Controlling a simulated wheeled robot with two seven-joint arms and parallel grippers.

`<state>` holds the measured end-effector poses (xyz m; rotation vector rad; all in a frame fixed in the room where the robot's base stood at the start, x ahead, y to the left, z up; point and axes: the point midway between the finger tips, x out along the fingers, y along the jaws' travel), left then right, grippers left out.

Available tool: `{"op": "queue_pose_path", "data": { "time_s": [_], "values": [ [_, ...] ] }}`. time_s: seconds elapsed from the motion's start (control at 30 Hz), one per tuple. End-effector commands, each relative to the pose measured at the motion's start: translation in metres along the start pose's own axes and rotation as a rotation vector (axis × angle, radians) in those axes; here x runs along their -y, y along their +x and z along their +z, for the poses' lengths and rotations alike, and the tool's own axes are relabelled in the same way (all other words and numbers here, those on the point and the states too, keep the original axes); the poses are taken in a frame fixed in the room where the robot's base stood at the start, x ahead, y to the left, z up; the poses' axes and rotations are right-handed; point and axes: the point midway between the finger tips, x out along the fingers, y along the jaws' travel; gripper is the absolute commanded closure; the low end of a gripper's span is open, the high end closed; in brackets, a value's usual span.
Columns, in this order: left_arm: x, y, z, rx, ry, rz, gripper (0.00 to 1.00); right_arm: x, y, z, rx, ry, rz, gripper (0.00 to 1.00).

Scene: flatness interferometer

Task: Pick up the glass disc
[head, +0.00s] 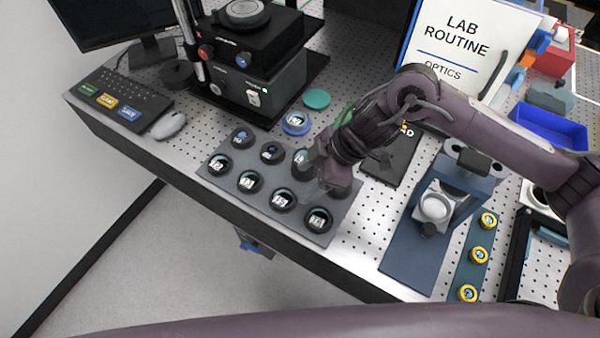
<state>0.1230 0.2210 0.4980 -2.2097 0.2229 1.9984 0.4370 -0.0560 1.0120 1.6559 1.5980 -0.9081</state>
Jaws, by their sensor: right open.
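A dark grey tray (232,190) on the perforated bench holds several round glass discs in black rings with white markings. One glass disc (282,200) sits in the front row, and another (318,219) sits at that row's right end. My right gripper (318,190) reaches in from the right and is low over the tray's right part. It is open, with no disc visibly held. The gripper and wrist partly cover a back-row disc (301,160) and the tray's right end. I cannot tell whether the fingers touch a disc. My left gripper is out of view.
A blue-ringed disc (296,122) and a teal disc (316,98) lie behind the tray. A black instrument (265,75) stands at back left. The bench's front edge is close.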

Motion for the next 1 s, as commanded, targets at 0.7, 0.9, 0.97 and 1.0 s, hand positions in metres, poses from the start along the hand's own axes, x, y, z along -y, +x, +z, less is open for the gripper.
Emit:
{"op": "queue_pose_path", "data": {
  "time_s": [0.7, 0.9, 0.97, 1.0],
  "values": [
    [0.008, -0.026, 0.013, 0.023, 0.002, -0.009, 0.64, -0.001, 0.072, -0.002, 0.000, 0.000, -0.002, 0.39],
    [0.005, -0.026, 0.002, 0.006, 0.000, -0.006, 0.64, -0.001, 0.079, -0.001, 0.000, -0.001, 0.001, 0.39],
    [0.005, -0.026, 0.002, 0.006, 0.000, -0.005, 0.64, -0.001, 0.078, -0.001, 0.000, -0.001, 0.000, 0.39],
    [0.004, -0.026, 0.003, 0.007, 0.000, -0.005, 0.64, -0.001, 0.078, -0.001, 0.000, -0.001, 0.000, 0.39]
  ]
}}
